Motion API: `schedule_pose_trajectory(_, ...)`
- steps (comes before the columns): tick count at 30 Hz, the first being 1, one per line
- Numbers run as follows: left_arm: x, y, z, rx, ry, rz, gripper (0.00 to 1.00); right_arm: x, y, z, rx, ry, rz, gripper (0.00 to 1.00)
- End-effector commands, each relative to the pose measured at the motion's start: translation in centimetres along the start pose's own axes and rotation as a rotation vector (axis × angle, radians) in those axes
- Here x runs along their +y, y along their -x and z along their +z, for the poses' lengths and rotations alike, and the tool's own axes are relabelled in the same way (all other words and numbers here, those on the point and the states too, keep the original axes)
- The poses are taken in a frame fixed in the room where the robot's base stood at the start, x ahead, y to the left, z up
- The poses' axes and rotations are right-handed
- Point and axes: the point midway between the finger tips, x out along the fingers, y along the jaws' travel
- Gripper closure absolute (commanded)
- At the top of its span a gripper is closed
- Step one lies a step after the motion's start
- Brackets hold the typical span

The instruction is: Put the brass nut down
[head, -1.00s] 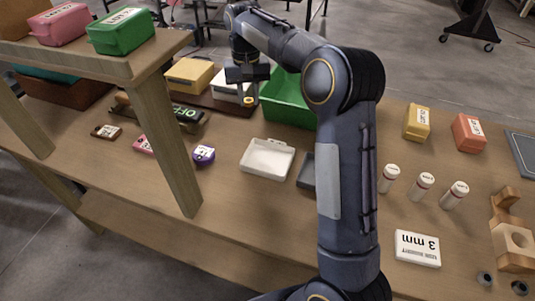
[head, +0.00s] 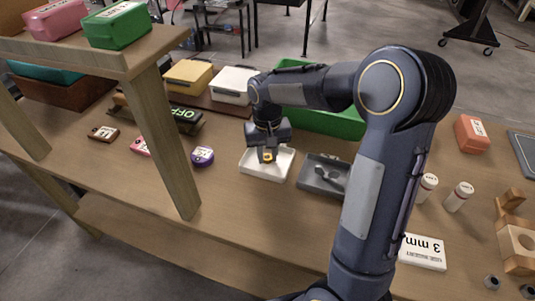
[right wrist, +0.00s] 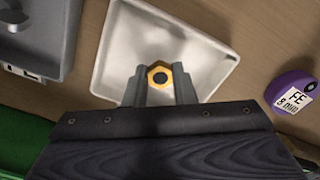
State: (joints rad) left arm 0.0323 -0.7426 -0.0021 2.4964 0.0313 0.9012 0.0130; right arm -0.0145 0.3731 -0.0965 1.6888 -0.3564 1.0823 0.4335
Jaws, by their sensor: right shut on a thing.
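The brass nut (right wrist: 159,76) is a yellow hexagonal ring, held between the fingertips of my right gripper (right wrist: 159,88) in the right wrist view. In the head view the nut (head: 267,156) shows small and yellow below my right gripper (head: 268,152). The gripper is shut on it, over the white tray (head: 253,172). The tray (right wrist: 110,62) fills the middle of the right wrist view and looks empty. I cannot tell whether the nut touches the tray floor. My left gripper does not show.
A grey tray (head: 310,184) with a dark spoon-shaped item stands just right of the white tray. A purple tagged disc (head: 202,156) lies to its left. A green bin (head: 335,122) is behind. A wooden shelf post (head: 168,145) rises at the left.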

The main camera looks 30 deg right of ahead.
Motion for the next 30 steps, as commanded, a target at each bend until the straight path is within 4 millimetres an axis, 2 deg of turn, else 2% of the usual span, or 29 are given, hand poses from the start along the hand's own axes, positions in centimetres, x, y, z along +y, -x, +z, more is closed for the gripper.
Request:
schedule_pose_trajectory(11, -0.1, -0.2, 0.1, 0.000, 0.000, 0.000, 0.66, 0.0, -0.5, 0.0, 0.001, 0.000, 0.000, 0.98)
schedule_pose_trajectory(12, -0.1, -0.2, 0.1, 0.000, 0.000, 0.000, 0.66, 0.0, -0.4, -0.1, 0.001, 0.000, 0.000, 0.72)
schedule_pose_trajectory(16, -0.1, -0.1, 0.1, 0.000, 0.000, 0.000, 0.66, 0.0, -0.4, 0.0, 0.001, 0.000, 0.000, 0.55)
schedule_pose_trajectory(25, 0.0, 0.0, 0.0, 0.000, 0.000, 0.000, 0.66, 0.0, -0.2, -0.1, 0.001, 0.000, 0.000, 0.55)
schedule_pose_trajectory(30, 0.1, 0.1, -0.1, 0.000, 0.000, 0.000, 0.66, 0.0, 1.5, -0.2, 0.006, -0.001, -0.001, 0.55)
